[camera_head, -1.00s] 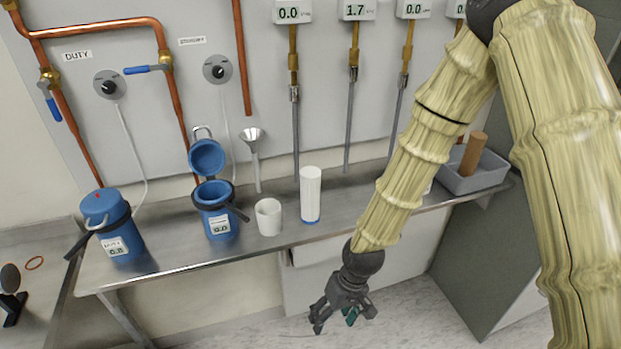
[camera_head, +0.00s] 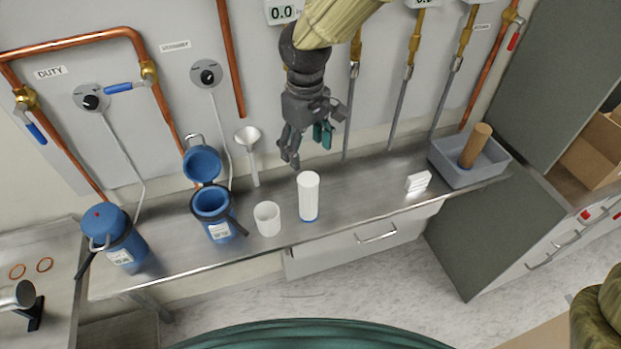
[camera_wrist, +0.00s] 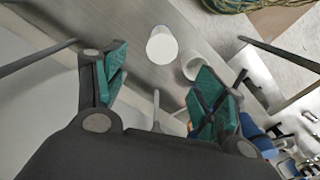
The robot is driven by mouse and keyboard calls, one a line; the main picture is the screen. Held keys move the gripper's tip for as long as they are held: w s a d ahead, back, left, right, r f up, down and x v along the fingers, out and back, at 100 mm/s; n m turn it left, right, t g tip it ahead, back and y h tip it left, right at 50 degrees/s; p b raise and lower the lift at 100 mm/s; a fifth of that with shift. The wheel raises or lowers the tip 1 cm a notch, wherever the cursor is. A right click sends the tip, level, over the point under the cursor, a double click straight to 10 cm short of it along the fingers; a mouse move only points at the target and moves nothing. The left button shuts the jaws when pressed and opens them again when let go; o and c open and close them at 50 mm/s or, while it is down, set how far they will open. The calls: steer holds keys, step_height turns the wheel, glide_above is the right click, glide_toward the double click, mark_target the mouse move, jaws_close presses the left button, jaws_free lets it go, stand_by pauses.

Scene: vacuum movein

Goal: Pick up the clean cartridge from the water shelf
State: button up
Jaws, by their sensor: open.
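The clean cartridge (camera_head: 308,196) is a white upright cylinder with a blue base, standing on the steel water shelf (camera_head: 350,202). In the wrist view its white top (camera_wrist: 161,46) shows between and beyond my fingertips. My gripper (camera_head: 307,145) is open and empty, above and slightly behind the cartridge, fingers pointing down, not touching it. The gripper's green finger pads also show in the wrist view (camera_wrist: 160,98).
A white cup (camera_head: 267,219) stands close left of the cartridge. An open blue housing (camera_head: 212,205), a closed blue housing (camera_head: 118,240) and a funnel (camera_head: 250,145) are further left. White blocks (camera_head: 418,181) and a grey bin (camera_head: 466,172) stand right. Pipes line the wall behind.

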mark_target(309, 178)
steer(key=shift+a+f, duration=0.1)
steer(key=shift+f, duration=0.1)
steer(key=f, duration=0.1)
steer(key=s+f+p, duration=0.1)
steer(key=shift+s+f, duration=0.1)
steer(key=shift+f, duration=0.2)
steer(key=shift+w+d+f, duration=0.1)
steer(key=shift+w+f, duration=0.2)
steer(key=shift+f, duration=0.25)
steer(key=shift+w+d+f, duration=0.1)
steer(key=shift+w+f, duration=0.15)
steer(key=shift+f, duration=0.3)
steer(key=shift+s+f+p, duration=0.2)
steer(key=shift+s+p, duration=0.2)
steer(key=shift+p, duration=0.1)
steer(key=shift+f, duration=0.35)
step_height(309, 178, down, 2)
steer(key=shift+w+f+p, duration=0.15)
steer(key=shift+p, duration=0.55)
steer(key=shift+f, duration=0.8)
steer(key=shift+d, duration=0.1)
